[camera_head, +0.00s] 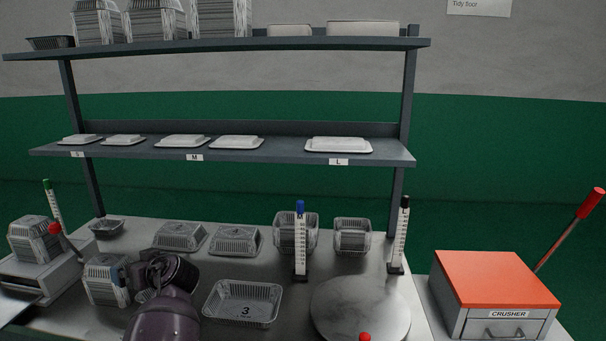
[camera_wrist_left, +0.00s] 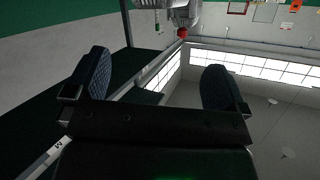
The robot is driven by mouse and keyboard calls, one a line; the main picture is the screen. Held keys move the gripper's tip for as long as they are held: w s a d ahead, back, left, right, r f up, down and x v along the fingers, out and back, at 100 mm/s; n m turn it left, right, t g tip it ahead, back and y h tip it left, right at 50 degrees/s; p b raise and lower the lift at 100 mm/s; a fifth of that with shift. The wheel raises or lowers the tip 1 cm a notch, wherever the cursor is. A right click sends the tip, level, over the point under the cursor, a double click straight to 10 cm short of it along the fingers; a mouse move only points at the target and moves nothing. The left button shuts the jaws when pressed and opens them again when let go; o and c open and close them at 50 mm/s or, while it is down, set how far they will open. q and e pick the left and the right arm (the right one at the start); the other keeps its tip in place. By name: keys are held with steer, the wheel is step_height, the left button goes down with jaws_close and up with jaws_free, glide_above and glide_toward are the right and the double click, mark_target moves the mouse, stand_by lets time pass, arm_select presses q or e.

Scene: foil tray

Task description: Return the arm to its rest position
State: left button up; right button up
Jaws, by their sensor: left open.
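My left arm comes up from the bottom edge in the head view, and its dark wrist stands over the left part of the bench. In the left wrist view my left gripper (camera_wrist_left: 158,86) is open, its two dark padded fingers well apart with nothing between them. That view looks past the fingers at walls, windows and ceiling. The foil tray (camera_head: 242,321) marked 3 sits on the bench just right of the arm, apart from it. The arm hides part of the bench and of a foil container behind it. My right gripper is not in view.
A round metal plate (camera_head: 360,309) lies right of the tray. Marked posts with blue (camera_head: 300,245) and black (camera_head: 398,240) tops stand behind. Stacked foil containers (camera_head: 107,281) are close left of the arm. A shelf (camera_head: 270,154) with lids spans above. The orange-topped crusher (camera_head: 497,280) is at right.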

arm_select(q)
steer(key=s+d+f+m+t+h, duration=0.2)
steer(key=s+d+m+h, duration=0.1)
steer(key=s+d+f+m+t+h, duration=0.3)
steer(key=m, duration=0.1)
steer(key=s+d+f+m+t+h, duration=0.3)
steer(key=d+h, duration=0.1)
steer(key=shift+s+d+f+m, duration=0.1)
steer(key=shift+s+f+m, duration=0.1)
steer(key=shift+m, duration=0.2)
steer(key=s+f+g, duration=0.1)
steer(key=s+f, duration=0.4)
steer(key=s, duration=0.4)
steer(key=s+d+f+g+h, duration=0.1)
steer(key=s+f, duration=0.4)
steer(key=s, duration=0.5)
steer(key=s+f+g+h, duration=0.1)
steer(key=s+f+g, duration=0.1)
steer(key=s+f, duration=0.4)
steer(key=s, duration=0.3)
steer(key=shift+s+d, duration=0.25)
steer(key=shift+s, duration=0.15)
